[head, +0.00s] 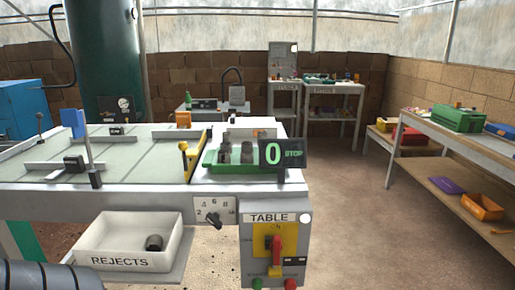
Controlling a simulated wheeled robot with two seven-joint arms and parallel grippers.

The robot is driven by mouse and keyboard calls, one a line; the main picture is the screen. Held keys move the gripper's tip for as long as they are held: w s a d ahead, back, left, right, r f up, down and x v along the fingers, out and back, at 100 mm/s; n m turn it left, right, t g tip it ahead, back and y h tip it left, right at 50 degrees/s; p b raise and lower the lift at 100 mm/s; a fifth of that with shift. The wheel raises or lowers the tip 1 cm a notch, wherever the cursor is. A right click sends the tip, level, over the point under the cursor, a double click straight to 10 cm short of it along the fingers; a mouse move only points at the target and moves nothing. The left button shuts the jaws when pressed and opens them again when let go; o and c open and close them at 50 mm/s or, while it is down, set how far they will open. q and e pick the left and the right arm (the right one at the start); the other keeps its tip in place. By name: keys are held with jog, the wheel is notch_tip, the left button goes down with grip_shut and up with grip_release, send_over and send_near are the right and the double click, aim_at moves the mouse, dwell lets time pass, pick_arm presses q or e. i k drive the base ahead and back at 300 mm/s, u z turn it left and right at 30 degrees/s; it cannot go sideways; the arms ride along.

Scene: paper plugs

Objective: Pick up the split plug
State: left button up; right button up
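Several dark grey plugs show in the head view. Two plugs, one on the left (225,153) and one on the right (247,152), stand upright on a green tray (212,166) on the table's right part. Another plug (154,243) lies in the white REJECTS bin (184,222) below the table's front edge. At this size I cannot tell which plug is split. Neither of my grippers is in view.
A display (283,153) reading 0 and STOP stands beside the tray, partly covering its right end. A control box (274,252) hangs below the front edge. Shelves with crates (458,119) stand right; the floor between is clear.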

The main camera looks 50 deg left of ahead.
aim_at(224, 156)
jog(key=i, duration=3.9)
jog(key=u, duration=4)
